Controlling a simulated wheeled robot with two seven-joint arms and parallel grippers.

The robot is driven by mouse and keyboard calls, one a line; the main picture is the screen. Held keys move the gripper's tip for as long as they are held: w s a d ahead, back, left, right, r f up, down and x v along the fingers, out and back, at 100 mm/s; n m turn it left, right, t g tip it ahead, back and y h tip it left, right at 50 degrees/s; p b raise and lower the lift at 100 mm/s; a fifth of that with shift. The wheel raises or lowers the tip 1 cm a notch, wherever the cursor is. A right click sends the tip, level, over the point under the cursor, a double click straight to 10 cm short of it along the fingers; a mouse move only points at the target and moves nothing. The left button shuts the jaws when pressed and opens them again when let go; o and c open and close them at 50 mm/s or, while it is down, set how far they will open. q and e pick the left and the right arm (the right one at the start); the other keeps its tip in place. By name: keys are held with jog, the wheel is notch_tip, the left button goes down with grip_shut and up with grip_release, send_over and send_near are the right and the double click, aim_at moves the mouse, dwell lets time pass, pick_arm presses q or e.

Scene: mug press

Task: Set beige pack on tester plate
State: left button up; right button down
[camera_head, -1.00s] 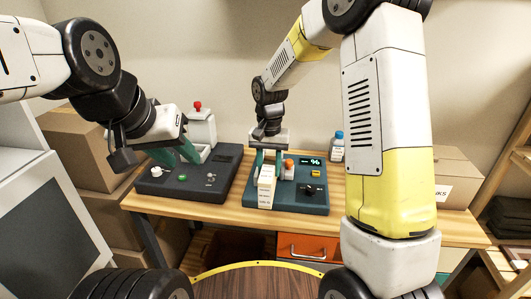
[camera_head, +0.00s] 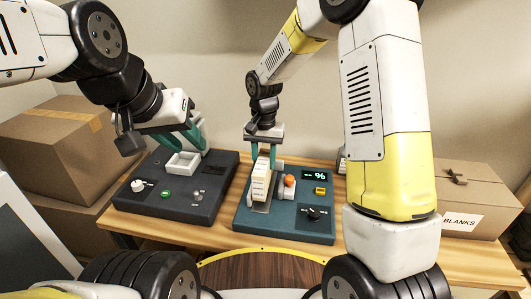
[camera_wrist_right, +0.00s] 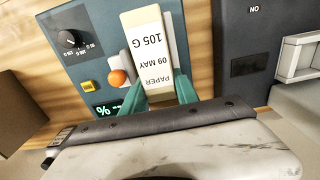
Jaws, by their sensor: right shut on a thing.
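The beige pack (camera_head: 260,184) has a white label, which reads PAPER, 09 MAY, 105 G in the right wrist view (camera_wrist_right: 148,52). My right gripper (camera_head: 263,164) is shut on the pack's far end, with one teal finger on each side. The pack is over the grey tester plate (camera_head: 262,207) on the teal tester (camera_head: 237,218). A strip of plate shows at its near end; I cannot tell whether they touch. My left gripper (camera_head: 191,134) is empty, its teal fingers apart, above the dark machine's white tray (camera_head: 184,164).
The tester carries an orange button (camera_head: 289,181), a yellow button (camera_head: 320,191), a black knob (camera_head: 314,213) and a display (camera_head: 315,175). The dark machine (camera_head: 170,205) stands close on the left. A BLANKS box (camera_head: 465,190) sits at right. The table front (camera_head: 200,231) is clear.

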jog(key=shift+s+f, duration=0.25)
jog(key=shift+f, duration=1.15)
jog(key=shift+f, duration=0.2)
jog(key=c, duration=0.9)
grip_release()
